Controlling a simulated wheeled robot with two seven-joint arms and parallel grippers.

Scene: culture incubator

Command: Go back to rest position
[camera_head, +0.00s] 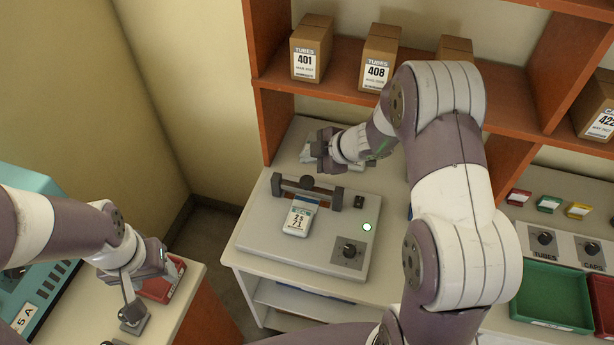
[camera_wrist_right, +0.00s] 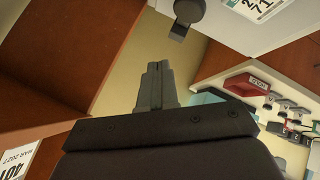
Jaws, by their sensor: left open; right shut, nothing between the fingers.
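My right gripper (camera_head: 322,150) is above the back of a grey bench device (camera_head: 262,225), near its dark bar handle (camera_head: 310,188). In the right wrist view its fingers (camera_wrist_right: 155,85) are closed together with nothing between them. My left gripper (camera_head: 160,262) is open at the lower left, over or beside a red tray (camera_head: 172,284); its fingertips are hard to make out. My right arm reaches across the right half of the head view and hides part of the bench and shelf.
Boxes of tubes (camera_head: 312,48) stand on the brown shelf (camera_head: 345,65). A green tray (camera_head: 550,297) is at the right. A teal machine (camera_head: 30,185) is at the left.

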